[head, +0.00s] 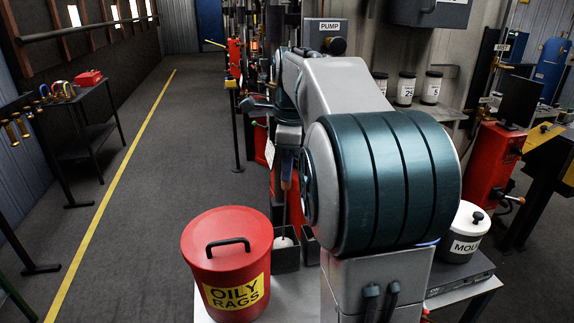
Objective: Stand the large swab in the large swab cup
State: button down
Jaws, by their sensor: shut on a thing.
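My gripper (287,160) hangs beyond my arm, fingers down, and is partly hidden by it. It is shut on the handle of the large swab (284,210), which hangs about upright with its thin shaft downward. Its pale head (283,242) shows at the opening of a dark square cup (286,261), apparently the large swab cup. I cannot tell whether the head rests on the cup's floor. A second dark cup (311,252) stands just to the right, mostly hidden by my arm.
A red oily rags bin (228,262) stands close to the left of the cups on the pale bench top (284,300). A white pot (465,232) with a black-knobbed lid stands at right. A floor aisle with a yellow line lies open at left.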

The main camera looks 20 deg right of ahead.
jog(key=shift+f, duration=0.3)
jog(key=c, duration=1.2)
grip_release()
jog(key=r, duration=0.4)
jog(key=r+p, duration=0.1)
jog(key=r, duration=0.8)
jog(key=shift+s+d+r+p, duration=0.3)
jog(key=shift+d+r+p, duration=0.05)
jog(key=shift+d+r, duration=0.05)
